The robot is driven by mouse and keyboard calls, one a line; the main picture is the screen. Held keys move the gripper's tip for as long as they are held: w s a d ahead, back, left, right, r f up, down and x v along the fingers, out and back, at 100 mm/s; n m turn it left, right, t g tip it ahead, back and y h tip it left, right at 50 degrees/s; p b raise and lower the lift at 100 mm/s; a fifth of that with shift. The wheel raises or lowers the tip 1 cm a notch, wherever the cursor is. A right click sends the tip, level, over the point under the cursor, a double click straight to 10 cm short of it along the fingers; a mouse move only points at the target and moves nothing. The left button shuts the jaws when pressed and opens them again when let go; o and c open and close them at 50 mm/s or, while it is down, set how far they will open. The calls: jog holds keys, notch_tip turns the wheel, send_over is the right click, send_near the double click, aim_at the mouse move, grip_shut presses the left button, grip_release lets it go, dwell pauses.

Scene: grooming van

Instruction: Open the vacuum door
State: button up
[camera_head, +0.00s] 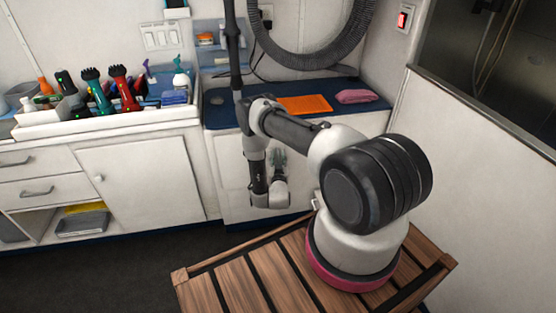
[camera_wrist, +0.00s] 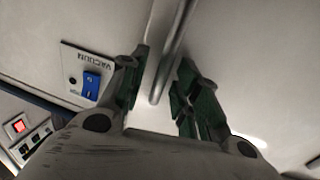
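The vacuum door is the pale front (camera_head: 234,190) of the blue-topped cabinet, partly hidden behind my arm in the head view. In the wrist view, a plate marked VACUUM with a blue switch (camera_wrist: 91,85) is at the left. A grey bar, which looks like a handle (camera_wrist: 172,55), runs down from the top edge. My gripper (camera_wrist: 160,88) is open, with one green-padded finger on each side of the bar's lower end. I cannot tell whether either finger touches it. In the head view, my gripper (camera_head: 278,158) is close to the cabinet front. The door looks shut.
An orange cloth (camera_head: 305,104) and a pink folded towel (camera_head: 357,96) lie on the blue top. A black hose (camera_head: 310,55) hangs above. A white tray of clippers (camera_head: 100,121) is on the left counter. A wooden slatted surface (camera_head: 235,283) is in front; dark floor is left of it.

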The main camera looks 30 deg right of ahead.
jog(key=shift+w+d, duration=0.1)
grip_shut()
